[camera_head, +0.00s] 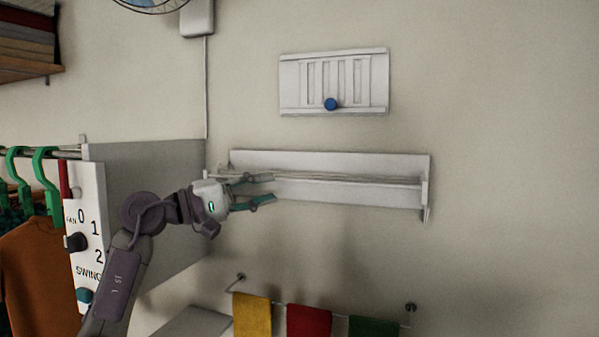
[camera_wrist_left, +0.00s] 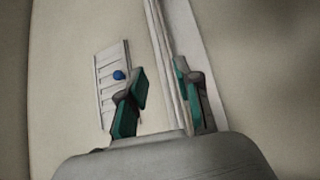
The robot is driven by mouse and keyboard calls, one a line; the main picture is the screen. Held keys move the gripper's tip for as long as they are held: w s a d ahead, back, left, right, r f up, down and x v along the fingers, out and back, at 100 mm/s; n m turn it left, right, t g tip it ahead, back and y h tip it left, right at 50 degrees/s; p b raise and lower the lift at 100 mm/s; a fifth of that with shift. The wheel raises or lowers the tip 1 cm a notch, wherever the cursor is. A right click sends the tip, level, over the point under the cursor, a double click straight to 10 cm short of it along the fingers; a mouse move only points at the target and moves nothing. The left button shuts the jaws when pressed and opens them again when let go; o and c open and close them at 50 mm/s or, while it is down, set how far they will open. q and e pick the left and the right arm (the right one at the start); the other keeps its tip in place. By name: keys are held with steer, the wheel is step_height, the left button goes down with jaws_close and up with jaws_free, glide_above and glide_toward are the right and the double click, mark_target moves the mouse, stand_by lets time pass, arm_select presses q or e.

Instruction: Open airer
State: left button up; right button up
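The airer (camera_head: 330,163) is a long white unit on the wall, with thin rods (camera_head: 350,182) along its front and a bracket at each end. It looks folded close to the wall. My left gripper (camera_head: 271,188) is at the left part of the airer, its teal fingers apart. In the left wrist view the gripper (camera_wrist_left: 161,95) has the rods (camera_wrist_left: 172,65) running between its fingers, nearer the right finger. I cannot tell whether a finger touches them. My right gripper is not in view.
A white slatted vent (camera_head: 290,85) with a blue knob (camera_head: 331,104) is above the airer. Below hang yellow, red and green cloths (camera_head: 308,320) on a rail. At left are a control panel (camera_head: 88,215) and clothes on green hangers (camera_head: 45,180). The wall at right is bare.

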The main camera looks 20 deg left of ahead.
mark_target(300, 181)
arm_select(q)
steer(key=p+x, duration=0.2)
steer(key=x, duration=0.4)
steer(key=shift+w+d+r+p, duration=0.2)
steer(key=shift+d+p, duration=0.15)
steer(key=shift+w+d, duration=0.5)
steer(key=shift+c, duration=0.2)
steer(key=shift+f, duration=0.1)
jaws_close()
